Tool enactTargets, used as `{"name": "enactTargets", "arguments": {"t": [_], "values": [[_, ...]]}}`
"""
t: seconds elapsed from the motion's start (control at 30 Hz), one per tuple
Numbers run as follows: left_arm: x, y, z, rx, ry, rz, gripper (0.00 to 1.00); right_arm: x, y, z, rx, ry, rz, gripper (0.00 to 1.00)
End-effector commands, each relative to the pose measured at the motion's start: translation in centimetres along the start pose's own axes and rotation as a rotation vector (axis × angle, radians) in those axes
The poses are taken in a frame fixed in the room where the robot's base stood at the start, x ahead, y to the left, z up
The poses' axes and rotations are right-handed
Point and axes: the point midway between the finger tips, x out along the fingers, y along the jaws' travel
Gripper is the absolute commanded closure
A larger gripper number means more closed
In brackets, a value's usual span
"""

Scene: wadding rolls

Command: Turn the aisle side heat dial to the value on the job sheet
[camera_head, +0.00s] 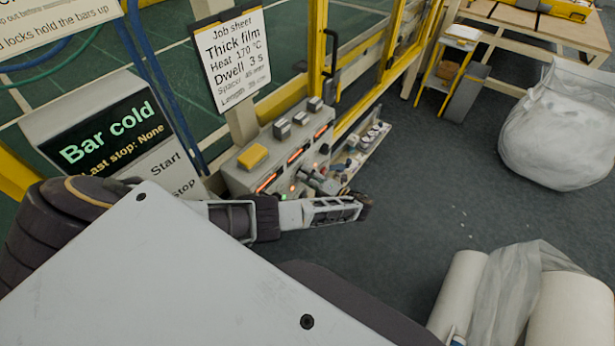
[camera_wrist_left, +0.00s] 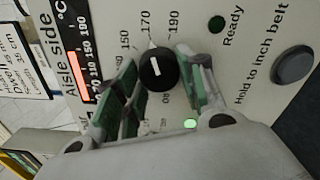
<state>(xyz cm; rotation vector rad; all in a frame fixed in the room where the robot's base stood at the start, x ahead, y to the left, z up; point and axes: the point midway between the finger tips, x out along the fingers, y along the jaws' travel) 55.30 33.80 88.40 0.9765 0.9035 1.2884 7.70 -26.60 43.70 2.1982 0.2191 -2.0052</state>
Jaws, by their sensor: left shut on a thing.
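The aisle side heat dial (camera_wrist_left: 157,70) is a black knob with a white mark, on a pale panel in the left wrist view. Values 150, 170 and 190 are printed around it. The mark's exact reading is hard to tell. My left gripper (camera_wrist_left: 157,60) is shut on the knob, one green-padded finger on each side. In the head view my left gripper (camera_head: 316,181) is at the front of the control box (camera_head: 236,176), small and partly hidden among its controls. The job sheet (camera_head: 236,58) reads thick film, heat 170 °C, dwell 3 s. My right gripper is out of view.
A red bar display (camera_wrist_left: 80,75), a Ready lamp (camera_wrist_left: 216,24) and a grey inch-belt button (camera_wrist_left: 294,64) are near the dial. A screen (camera_head: 110,130) reads "Bar cold". A wrapped bundle (camera_head: 560,125) and white rolls (camera_head: 570,310) stand on the right.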

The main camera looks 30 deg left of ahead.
Motion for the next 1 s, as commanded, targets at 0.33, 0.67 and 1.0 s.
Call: {"name": "enactTargets", "arguments": {"t": [0.33, 0.67, 1.0], "values": [[0.0, 0.1, 0.1, -0.003, -0.002, 0.0, 0.39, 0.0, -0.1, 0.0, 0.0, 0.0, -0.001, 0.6], [-0.1, 0.0, 0.1, -0.002, -0.001, 0.0, 0.39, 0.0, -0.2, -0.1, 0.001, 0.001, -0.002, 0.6], [-2.0, 0.0, 0.1, -0.002, -0.002, -0.002, 0.39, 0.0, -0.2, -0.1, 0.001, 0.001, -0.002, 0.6]]}}
